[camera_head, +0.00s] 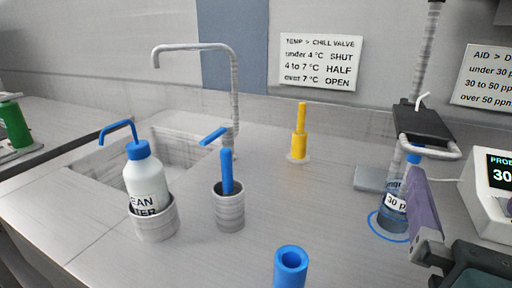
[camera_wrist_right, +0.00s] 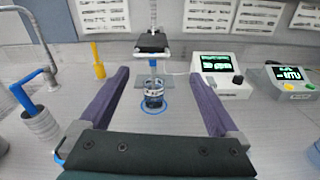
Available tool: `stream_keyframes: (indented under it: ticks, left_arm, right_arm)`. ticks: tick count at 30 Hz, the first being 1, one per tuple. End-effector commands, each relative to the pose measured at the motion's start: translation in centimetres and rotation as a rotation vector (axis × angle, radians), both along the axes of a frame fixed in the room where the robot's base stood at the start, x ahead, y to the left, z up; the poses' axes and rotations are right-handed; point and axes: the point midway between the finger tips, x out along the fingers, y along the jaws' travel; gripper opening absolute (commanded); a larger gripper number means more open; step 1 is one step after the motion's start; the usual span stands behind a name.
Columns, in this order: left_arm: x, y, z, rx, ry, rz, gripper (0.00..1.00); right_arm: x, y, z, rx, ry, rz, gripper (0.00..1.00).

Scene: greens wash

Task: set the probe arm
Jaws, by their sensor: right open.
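The probe arm is a black block (camera_head: 424,122) on a ribbed vertical post (camera_head: 431,45), with a pale loop handle (camera_head: 430,153) in front; the block also shows in the wrist view (camera_wrist_right: 152,42). Below it a sample jar (camera_head: 392,208) with dark bluish contents stands on a blue ring; it also shows in the wrist view (camera_wrist_right: 153,96). My right gripper (camera_wrist_right: 159,74) is open and empty, its purple fingers on either side of the jar and handle in the wrist view, pointing toward them, apparently short of the handle. My left gripper is out of view.
A probe meter (camera_head: 490,195) stands right of the jar. A white bottle (camera_head: 146,185) in a holder, a blue-handled tool in a cup (camera_head: 230,212), a yellow valve (camera_head: 299,145) and a blue tube (camera_head: 290,268) stand left. A sink (camera_head: 95,165) lies behind the bottle.

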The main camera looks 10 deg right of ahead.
Motion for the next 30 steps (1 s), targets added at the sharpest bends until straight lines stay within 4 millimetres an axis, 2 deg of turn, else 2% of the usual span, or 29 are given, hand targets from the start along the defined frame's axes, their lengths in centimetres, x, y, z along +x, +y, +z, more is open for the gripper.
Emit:
stream_keyframes:
  ticks: [1,8,15,21,30]
  left_arm:
    - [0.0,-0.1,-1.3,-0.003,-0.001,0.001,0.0]
    - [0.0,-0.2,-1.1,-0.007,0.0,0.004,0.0]
    - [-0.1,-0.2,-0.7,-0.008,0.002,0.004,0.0]
    - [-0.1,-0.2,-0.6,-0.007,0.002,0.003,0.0]
    - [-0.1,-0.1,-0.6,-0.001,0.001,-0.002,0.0]
  right_arm:
    - [0.1,0.3,-1.0,-0.04,0.001,0.011,0.98]
    - [1.4,-0.1,-0.4,-0.103,0.003,0.023,0.98]
    - [5.4,-2.5,-0.3,-0.101,0.002,0.022,0.98]
    - [7.8,-4.1,-0.4,-0.098,0.004,0.022,0.98]
    - [8.7,-4.6,-0.5,-0.095,0.005,0.023,0.98]
